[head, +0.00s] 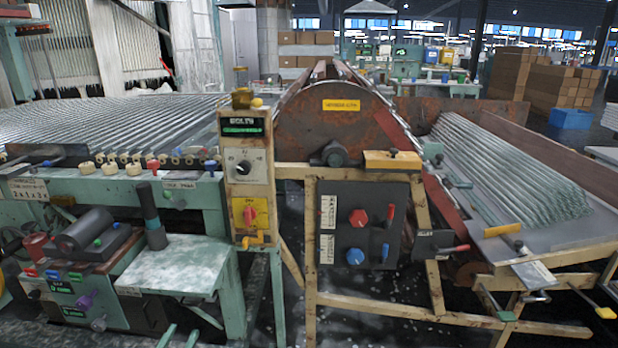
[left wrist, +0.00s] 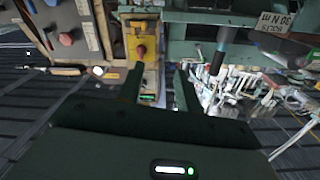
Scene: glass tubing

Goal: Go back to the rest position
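My left gripper (head: 179,337) shows only as two greenish fingertips at the bottom edge of the head view, below the small pale table (head: 165,265). In the left wrist view my left gripper (left wrist: 160,88) has its two dark fingers spread apart with nothing between them. Behind the gap stands the yellow control box (left wrist: 142,48) with its red knob, which is apart from the fingers. The same box with a red switch (head: 250,218) stands at centre left in the head view. My right gripper is in neither view.
A machine with glass tubes (head: 110,120) fills the left. A rusty drum cover (head: 335,135) stands in the middle, above a dark panel with red and blue knobs (head: 362,240). More glass tubes (head: 510,175) lie at right. Levers (head: 590,300) stick out at lower right.

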